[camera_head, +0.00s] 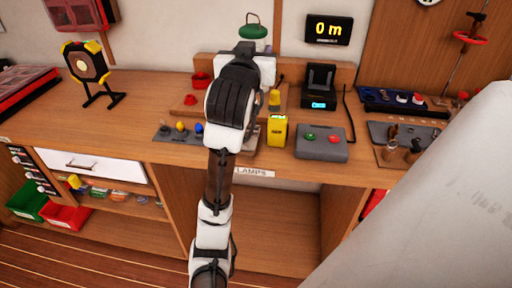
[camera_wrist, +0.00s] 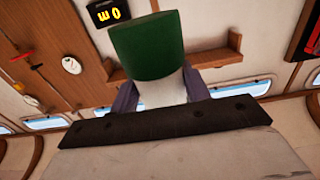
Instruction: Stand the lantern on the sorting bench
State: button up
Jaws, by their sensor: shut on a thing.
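The lantern (camera_head: 253,31) shows its green cap and thin wire handle above my arm in the head view. In the wrist view, the green cap (camera_wrist: 150,45) sits above a pale body (camera_wrist: 163,90) between two dark fingers. My gripper (camera_wrist: 160,97) is shut on the lantern and holds it up near the back wall. The arm hides the lantern's lower part in the head view, so its height above the surface is unclear. A long wooden bench (camera_head: 140,112) runs below, with a "LAMPS" label on its front; I cannot tell whether this is the sorting bench.
A yellow box (camera_head: 277,129), a grey two-button box (camera_head: 321,143) and a black charger-like stand (camera_head: 318,88) crowd the bench's middle. A black-and-yellow round lamp (camera_head: 86,65) stands left. Bare wood lies between that lamp and the coloured knobs (camera_head: 181,128).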

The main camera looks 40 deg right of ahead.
jog(key=shift+d+f, duration=0.1)
jog(key=shift+f, duration=0.05)
notch_tip(320, 180, down, 20)
jog(key=shift+r+p, duration=0.2)
jog(key=shift+p, duration=0.15)
dwell(0.3)
jog(key=shift+f+b, duration=0.45)
jog(key=shift+f, duration=0.2)
jog(key=o, duration=1.1)
jog(key=shift+r, duration=0.15)
